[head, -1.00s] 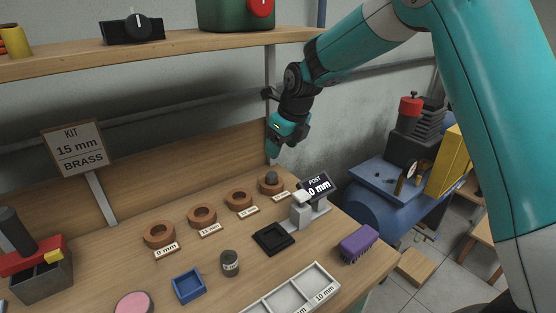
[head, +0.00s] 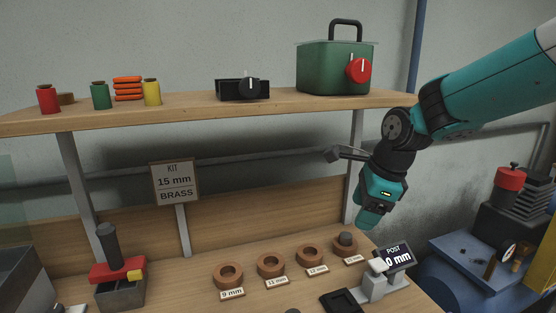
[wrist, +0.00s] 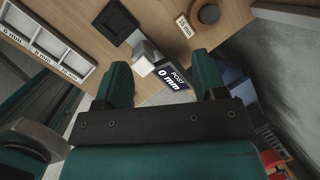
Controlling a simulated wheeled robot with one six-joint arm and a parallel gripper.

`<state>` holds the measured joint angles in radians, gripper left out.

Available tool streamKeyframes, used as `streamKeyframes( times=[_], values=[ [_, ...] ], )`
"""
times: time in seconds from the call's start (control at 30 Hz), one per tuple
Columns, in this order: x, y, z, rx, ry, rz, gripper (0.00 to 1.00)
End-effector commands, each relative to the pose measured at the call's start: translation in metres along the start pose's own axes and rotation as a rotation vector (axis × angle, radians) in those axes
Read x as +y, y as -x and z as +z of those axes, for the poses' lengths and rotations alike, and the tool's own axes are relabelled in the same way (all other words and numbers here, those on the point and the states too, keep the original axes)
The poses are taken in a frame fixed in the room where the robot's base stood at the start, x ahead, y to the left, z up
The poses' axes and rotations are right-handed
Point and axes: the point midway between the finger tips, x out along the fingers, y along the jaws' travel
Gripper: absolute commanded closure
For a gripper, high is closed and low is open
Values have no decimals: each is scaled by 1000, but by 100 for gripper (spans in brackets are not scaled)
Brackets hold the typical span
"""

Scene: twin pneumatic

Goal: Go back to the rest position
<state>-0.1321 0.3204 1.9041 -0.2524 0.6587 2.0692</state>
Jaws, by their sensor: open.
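My gripper (head: 368,222) hangs in the air above the right end of the bench, up and left of the post display. In the wrist view its two green fingers (wrist: 160,78) stand apart with nothing between them. Below them is the post display (wrist: 172,77), reading 0 mm, which also shows in the head view (head: 394,256). The gripper touches nothing that I can see.
Several brown rings (head: 271,265) with size labels stand in a row on the bench; the rightmost (head: 346,244) has a grey piece in it. A shelf (head: 200,112) holds a green box (head: 330,70). A sign (head: 175,183) reads 15 mm brass. Blue machinery (head: 462,268) stands at right.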

Motion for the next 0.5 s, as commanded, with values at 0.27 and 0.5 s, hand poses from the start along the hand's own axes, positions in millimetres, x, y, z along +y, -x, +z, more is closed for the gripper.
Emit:
streamKeyframes(
  times=[0.27,0.5],
  values=[
    [113,47,13,-94,992,57,35],
    [208,69,7,-216,1809,47,35]
  ],
)
